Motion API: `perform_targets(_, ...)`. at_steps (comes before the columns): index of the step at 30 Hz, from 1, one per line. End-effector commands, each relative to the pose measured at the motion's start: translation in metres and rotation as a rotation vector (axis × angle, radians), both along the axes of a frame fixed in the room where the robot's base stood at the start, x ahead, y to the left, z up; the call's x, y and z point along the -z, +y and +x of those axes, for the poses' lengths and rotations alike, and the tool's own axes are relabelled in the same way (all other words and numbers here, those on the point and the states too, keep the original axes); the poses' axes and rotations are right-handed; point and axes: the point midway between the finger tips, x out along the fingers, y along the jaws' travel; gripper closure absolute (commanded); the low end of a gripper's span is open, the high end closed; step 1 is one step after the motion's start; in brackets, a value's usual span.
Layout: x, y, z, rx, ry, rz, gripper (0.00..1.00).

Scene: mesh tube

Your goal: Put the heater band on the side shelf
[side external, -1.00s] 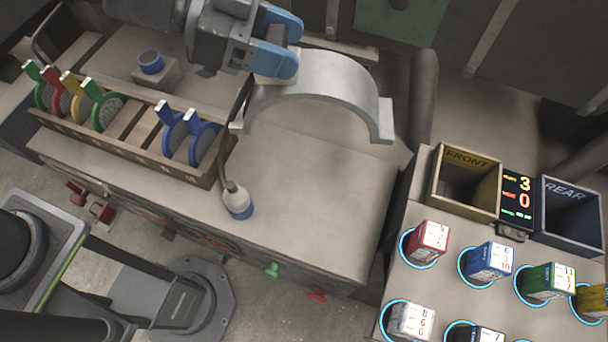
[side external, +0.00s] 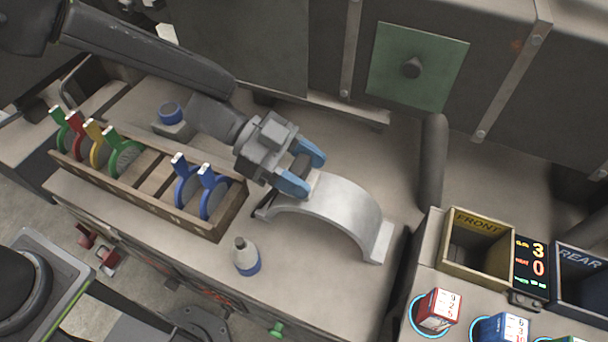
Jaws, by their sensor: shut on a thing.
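The heater band (side external: 345,205) is a grey half-ring with a flange at each end, in the middle of the side external view. My gripper (side external: 305,168), with blue fingers, is shut on its upper left part. The band is arched over a grey bench top (side external: 310,262), its flanges at or close to the surface; I cannot tell whether they touch. No label marks the side shelf, so I cannot tell whether this bench top is it.
A wooden rack (side external: 150,185) with several coloured paddles stands left of the band. A FRONT bin (side external: 478,245), a counter display and numbered blocks are at right. A dark upright pipe (side external: 432,160) stands behind right.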

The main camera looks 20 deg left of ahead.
Motion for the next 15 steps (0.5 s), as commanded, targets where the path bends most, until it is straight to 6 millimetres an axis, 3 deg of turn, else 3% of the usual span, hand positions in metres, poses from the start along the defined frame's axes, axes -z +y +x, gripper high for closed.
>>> perform_targets(5, 0.016, 0.000, 0.001, -0.001, -0.002, -0.005, 1.00)
perform_targets(15, 0.018, -0.001, 0.001, -0.001, -0.003, -0.005, 1.00)
